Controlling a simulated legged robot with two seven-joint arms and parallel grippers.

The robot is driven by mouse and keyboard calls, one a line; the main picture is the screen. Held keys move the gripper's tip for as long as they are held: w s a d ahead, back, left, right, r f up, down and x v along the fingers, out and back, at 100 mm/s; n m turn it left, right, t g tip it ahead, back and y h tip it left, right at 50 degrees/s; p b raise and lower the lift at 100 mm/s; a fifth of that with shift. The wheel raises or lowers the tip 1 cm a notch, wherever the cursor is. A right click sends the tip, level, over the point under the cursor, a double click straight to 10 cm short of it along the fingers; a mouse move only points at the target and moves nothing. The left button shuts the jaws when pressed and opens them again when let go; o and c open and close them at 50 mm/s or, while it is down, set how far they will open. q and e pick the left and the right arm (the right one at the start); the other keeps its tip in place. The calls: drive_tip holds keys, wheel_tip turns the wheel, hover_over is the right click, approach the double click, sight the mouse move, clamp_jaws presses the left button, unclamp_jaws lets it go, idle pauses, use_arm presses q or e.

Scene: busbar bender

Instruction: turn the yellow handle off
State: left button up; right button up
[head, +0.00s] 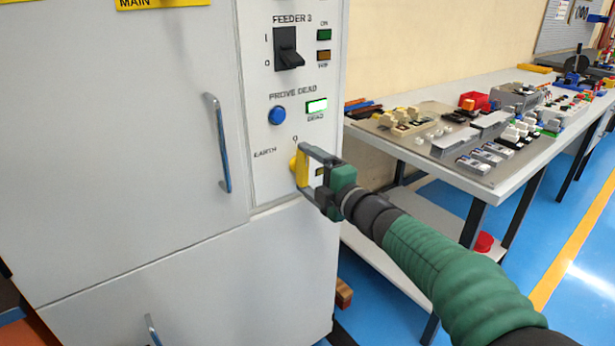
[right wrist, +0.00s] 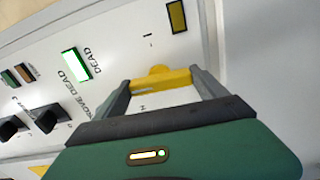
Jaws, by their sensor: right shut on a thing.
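The yellow handle (head: 301,169) sits on the grey cabinet's control panel, below the blue button and beside the EARTH label. It stands near upright in the head view, close under the 0 mark. My right gripper (head: 306,168) is shut on the yellow handle. In the right wrist view the yellow handle (right wrist: 160,80) spans between the two dark fingers of the right gripper (right wrist: 162,84). Part of the handle is hidden behind the fingers. My left gripper is not in view.
The panel carries a black FEEDER 3 switch (head: 288,48), a blue button (head: 277,115) and a lit green DEAD indicator (head: 317,106). A long door handle (head: 217,142) stands out left of the panel. A workbench (head: 500,190) with many small parts stands to the right.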

drive_tip(key=shift+s+a+f+n, duration=0.1)
drive_tip(key=shift+a+f+n, duration=0.05)
drive_tip(key=shift+f+n, duration=0.25)
drive_tip(key=o, duration=1.1)
drive_tip(key=shift+o, duration=1)
drive_tip(key=shift+r, duration=0.15)
drive_tip(key=shift+r, duration=0.1)
drive_tip(key=shift+s+d, duration=0.3)
drive_tip(key=shift+d, duration=0.05)
drive_tip(key=p+v, duration=0.3)
drive_tip(key=v, duration=1.3)
